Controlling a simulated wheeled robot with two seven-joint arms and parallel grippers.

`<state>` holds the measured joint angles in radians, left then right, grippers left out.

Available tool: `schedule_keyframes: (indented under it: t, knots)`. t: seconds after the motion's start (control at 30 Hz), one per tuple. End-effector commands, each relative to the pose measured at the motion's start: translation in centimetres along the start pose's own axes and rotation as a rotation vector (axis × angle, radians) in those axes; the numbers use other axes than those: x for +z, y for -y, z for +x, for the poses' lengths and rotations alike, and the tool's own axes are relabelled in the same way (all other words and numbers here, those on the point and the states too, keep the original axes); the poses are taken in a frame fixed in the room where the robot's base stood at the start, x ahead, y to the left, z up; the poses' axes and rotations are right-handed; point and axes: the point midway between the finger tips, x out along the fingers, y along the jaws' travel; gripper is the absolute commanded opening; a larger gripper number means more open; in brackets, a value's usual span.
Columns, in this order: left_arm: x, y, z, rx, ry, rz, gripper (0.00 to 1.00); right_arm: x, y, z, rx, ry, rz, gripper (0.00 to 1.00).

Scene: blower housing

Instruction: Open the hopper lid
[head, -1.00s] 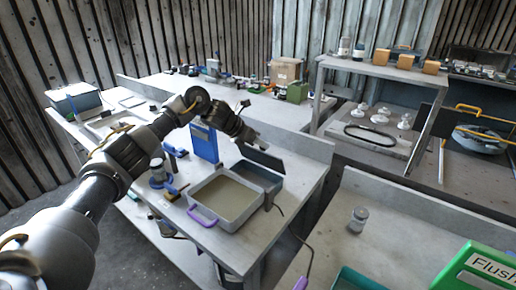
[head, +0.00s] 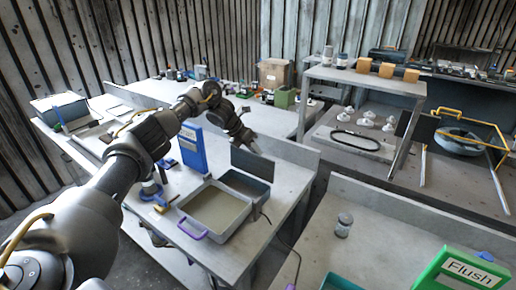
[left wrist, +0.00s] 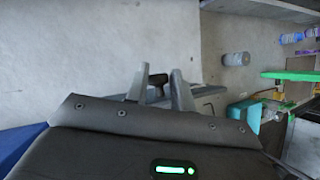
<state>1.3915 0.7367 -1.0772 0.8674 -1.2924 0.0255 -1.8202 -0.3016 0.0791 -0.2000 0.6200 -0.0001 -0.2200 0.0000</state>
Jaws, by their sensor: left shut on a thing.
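The hopper is a grey open-topped bin (head: 246,186) on the near bench in the head view. Its dark grey lid (head: 251,164) stands raised, close to upright, along the bin's back side. My left gripper (head: 252,147) is at the lid's upper edge. In the left wrist view my left gripper (left wrist: 160,78) has its two fingers closed around a small dark knob (left wrist: 156,92). Much of the lid is out of clear sight there behind the gripper's body. My right gripper is not in view.
A shallow grey tray (head: 182,214) with a purple handle and beige inside sits beside the bin. A blue sign (head: 191,148) stands behind it. A grey-lidded jar (head: 343,225) and a green "Flush" sign (head: 433,262) are on the right bench. A cable hangs by the bin.

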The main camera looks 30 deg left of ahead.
Motion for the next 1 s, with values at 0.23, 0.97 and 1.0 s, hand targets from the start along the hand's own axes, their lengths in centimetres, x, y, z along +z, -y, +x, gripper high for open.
schedule_keyframes:
  t: [0.23,0.97,1.0]
  knots:
    - [0.3,-0.3,-0.4,0.008,0.009,-0.002,0.28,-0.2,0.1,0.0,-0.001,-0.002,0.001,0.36]
    - [0.2,-0.2,-4.5,0.004,0.006,0.003,0.45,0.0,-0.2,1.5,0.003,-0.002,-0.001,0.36]
    - [0.1,-0.2,-5.3,0.004,0.007,0.003,0.45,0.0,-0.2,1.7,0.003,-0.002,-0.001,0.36]
